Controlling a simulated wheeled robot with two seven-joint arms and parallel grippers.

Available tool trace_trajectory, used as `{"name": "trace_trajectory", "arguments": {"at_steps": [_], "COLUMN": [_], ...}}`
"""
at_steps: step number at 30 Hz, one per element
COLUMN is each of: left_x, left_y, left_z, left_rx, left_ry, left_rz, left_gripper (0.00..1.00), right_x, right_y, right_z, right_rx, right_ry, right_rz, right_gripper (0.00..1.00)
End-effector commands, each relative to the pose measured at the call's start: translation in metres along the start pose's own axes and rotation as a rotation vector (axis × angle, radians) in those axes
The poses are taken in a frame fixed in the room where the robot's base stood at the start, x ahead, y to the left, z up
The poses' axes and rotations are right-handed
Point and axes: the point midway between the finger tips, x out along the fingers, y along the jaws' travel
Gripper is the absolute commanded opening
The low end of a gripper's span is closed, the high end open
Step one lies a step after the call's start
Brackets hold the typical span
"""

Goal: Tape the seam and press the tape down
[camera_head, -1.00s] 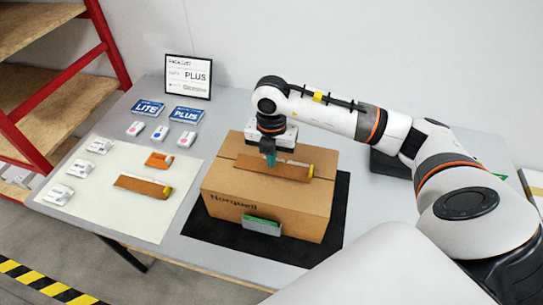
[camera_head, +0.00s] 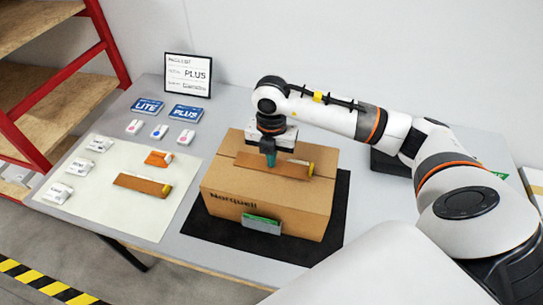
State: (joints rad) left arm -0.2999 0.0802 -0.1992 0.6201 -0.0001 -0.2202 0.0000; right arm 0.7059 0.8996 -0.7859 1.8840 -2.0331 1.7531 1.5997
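The closed brown cardboard box (camera_head: 232,188) stands on a black mat (camera_head: 208,232) on the grey table. A brown tape strip (camera_head: 250,161) with a yellow end at its right (camera_head: 311,169) lies along the box top. My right gripper (camera_head: 271,160) points down onto the strip near its middle, at or very near contact. Its fingertips look close together, but I cannot tell whether they are shut or hold anything. A second brown tape strip (camera_head: 142,185) with a yellow end lies on the pale sheet at left. My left gripper is not in view.
The pale sheet (camera_head: 120,215) also holds a small orange piece (camera_head: 159,159) and several white packets. Blue LITE (camera_head: 147,107) and PLUS (camera_head: 186,114) boxes and a framed sign (camera_head: 188,75) stand behind.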

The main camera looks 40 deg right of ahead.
Motion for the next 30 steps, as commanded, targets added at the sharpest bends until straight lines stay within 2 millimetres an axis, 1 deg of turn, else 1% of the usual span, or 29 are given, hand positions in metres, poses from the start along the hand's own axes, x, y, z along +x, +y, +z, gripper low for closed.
{"name": "trace_trajectory", "arguments": {"at_steps": [21,24,30], "left_x": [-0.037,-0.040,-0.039], "left_y": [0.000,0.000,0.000], "left_z": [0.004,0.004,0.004], "left_rx": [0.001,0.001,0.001], "left_ry": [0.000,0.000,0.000], "left_rz": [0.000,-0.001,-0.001], "left_gripper": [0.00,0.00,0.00], "right_x": [-0.056,-0.060,-0.060], "right_y": [0.000,0.000,0.000], "right_z": [0.000,0.000,0.000], "right_rx": [0.000,0.000,0.000], "right_ry": [0.001,0.000,0.000], "right_rz": [-0.001,0.000,0.000], "right_gripper": [0.00,0.00,0.00]}}
